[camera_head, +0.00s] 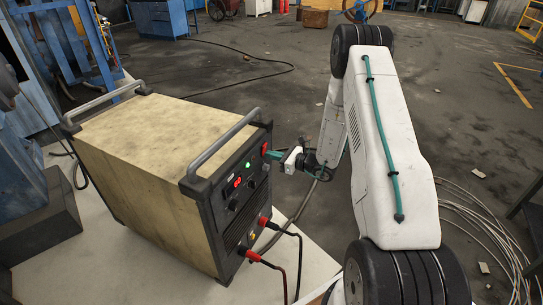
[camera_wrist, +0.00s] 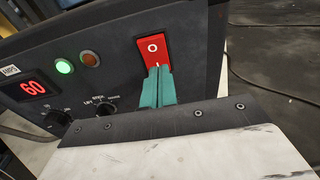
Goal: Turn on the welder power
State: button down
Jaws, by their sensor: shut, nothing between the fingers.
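The welder (camera_head: 150,160) is a large beige box with a dark front panel and two grey handles. Its red rocker power switch (camera_wrist: 152,47) is at the upper right of the panel, with a white "O" on its upper half. A green lamp (camera_wrist: 64,67) glows, and a red display (camera_wrist: 34,88) reads 60. My gripper (camera_wrist: 158,70) is shut, with its teal fingertips against or just in front of the switch's lower half, partly hiding it. In the head view, my gripper (camera_head: 273,154) reaches the panel from the right.
An orange lamp (camera_wrist: 91,58) and dark knobs (camera_wrist: 57,117) are left of the switch. Red and black cables (camera_head: 280,240) hang from the lower panel. Loose wire coils (camera_head: 480,220) lie on the floor at right. A blue frame (camera_head: 70,50) stands behind the welder.

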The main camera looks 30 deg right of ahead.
jog(key=f+v, duration=0.3)
jog(key=v, duration=1)
jog(key=shift+s+d, duration=0.35)
jog(key=shift+s, duration=0.05)
